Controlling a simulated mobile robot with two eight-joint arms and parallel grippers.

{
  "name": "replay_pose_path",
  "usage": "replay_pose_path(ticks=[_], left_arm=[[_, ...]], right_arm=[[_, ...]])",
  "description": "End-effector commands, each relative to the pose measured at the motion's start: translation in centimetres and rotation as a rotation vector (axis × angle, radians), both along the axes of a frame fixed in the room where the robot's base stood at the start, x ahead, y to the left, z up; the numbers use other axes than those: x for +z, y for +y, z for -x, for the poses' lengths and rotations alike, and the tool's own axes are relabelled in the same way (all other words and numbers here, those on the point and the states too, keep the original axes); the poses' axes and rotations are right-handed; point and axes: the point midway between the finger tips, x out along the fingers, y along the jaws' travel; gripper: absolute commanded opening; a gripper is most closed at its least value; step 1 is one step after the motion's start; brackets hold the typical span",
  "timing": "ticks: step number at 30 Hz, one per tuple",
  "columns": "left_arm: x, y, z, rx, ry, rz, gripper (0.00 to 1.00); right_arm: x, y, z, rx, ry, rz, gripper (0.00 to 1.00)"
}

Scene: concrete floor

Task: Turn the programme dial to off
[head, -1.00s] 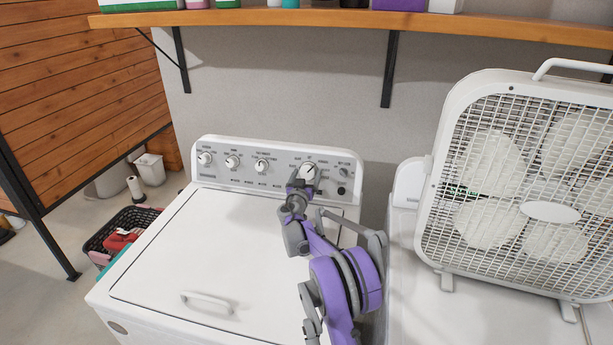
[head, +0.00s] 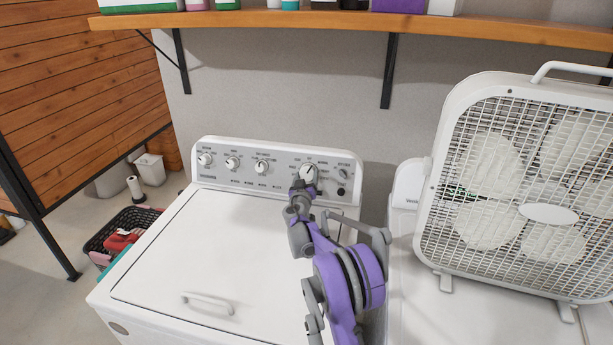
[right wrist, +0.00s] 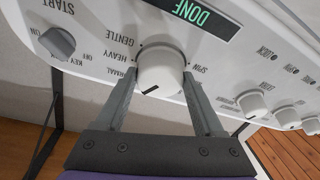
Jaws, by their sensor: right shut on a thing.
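The programme dial (head: 309,172) is the large white knob at the right of the washer's control panel (head: 278,170). It also shows in the right wrist view (right wrist: 160,68), where the panel is upside down. My right gripper (right wrist: 160,82) is shut on the dial, one finger on each side. Its dark pointer mark faces the bottom of the wrist view, slightly left. "GENTLE", "HEAVY", "NORMAL" and "SPIN" are legible around the dial; the label at the pointer cannot be read. The display (right wrist: 200,15) reads "DONE". My left gripper is not in view.
Several smaller knobs (head: 232,162) line the panel's left part. A grey start knob (right wrist: 58,42) sits beside the dial. A white box fan (head: 550,213) stands on the right machine. A wooden shelf (head: 340,22) runs above. The washer lid (head: 200,250) is clear.

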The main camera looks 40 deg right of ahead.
Motion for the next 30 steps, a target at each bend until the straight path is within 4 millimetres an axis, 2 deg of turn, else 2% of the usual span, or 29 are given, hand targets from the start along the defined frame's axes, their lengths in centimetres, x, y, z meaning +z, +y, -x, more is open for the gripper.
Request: replay_pose_path(ticks=[6,15,30], left_arm=[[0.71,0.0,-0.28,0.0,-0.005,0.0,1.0],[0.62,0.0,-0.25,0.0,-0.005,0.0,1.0],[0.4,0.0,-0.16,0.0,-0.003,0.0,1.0]], right_arm=[[0.25,-0.15,0.07,0.054,0.13,0.105,0.14],[0.17,-0.19,0.14,0.113,0.274,0.219,0.14],[0.22,-0.22,0.13,0.145,0.351,0.281,0.14]])
